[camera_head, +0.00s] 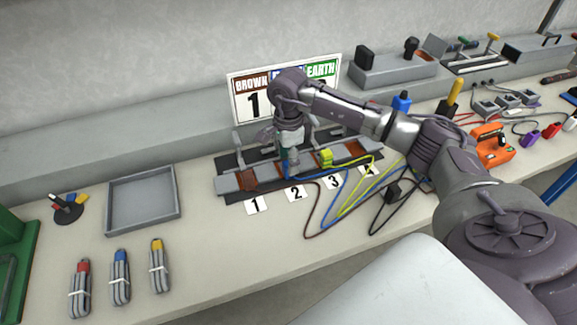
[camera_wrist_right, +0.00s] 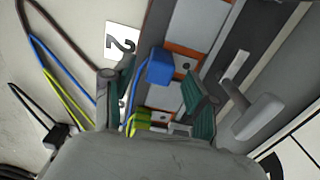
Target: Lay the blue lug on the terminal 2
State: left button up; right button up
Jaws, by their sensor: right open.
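My right gripper (camera_head: 287,168) reaches down over the terminal block (camera_head: 229,184) behind the number 2 card (camera_head: 296,193). In the wrist view the right gripper (camera_wrist_right: 156,84) is open, with a finger on each side of the blue lug (camera_wrist_right: 160,67). The blue lug lies at a copper-coloured terminal 2 (camera_wrist_right: 184,47), its blue wire (camera_wrist_right: 131,103) trailing away along the block. The gripper mostly hides this lug in the head view. Whether it sits fully flat cannot be told. My left gripper is not in view.
A yellow-green lug (camera_head: 326,157) sits at terminal 3. Brown, blue and yellow-green wires loop in front of the block. A sign (camera_head: 255,101) stands behind it. An empty grey tray (camera_head: 143,201) and bundled cables (camera_head: 120,279) lie left; the bench between is clear.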

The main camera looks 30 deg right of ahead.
notch_tip(320, 180, up, 8)
jog(key=shift+r, duration=0.2)
dwell(0.6)
